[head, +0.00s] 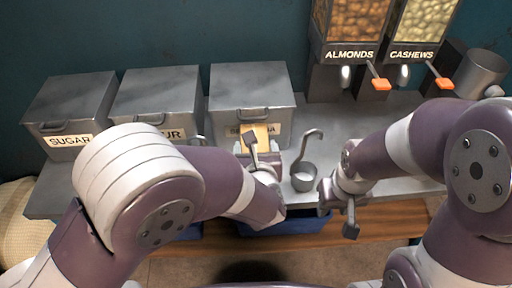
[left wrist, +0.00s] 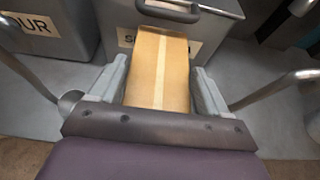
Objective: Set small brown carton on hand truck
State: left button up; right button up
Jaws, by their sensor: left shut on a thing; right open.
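The small brown carton (head: 262,130) is between the fingers of my left gripper (head: 259,150), in front of the rightmost grey bin. In the left wrist view the carton (left wrist: 157,58) shows a pale tape strip along its top, with a grey finger of my left gripper (left wrist: 160,85) on each side. My left gripper is shut on it. Whether its underside touches the counter is hidden. My right gripper (head: 337,205) is open and empty near the counter's front edge, right of a metal cup. No hand truck is visible in either view.
Lidded grey bins, one labelled SUGAR (head: 70,110), line the back of the grey counter (head: 330,120). A metal ladle cup (head: 303,176) stands between my grippers. Almond and cashew dispensers (head: 350,60) and a metal pot (head: 482,72) are at the back right. Blue containers (head: 285,222) sit below the edge.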

pick_arm(q)
jog(key=o, duration=1.9)
jog(key=shift+s, duration=0.1)
jog(key=shift+c, duration=0.2)
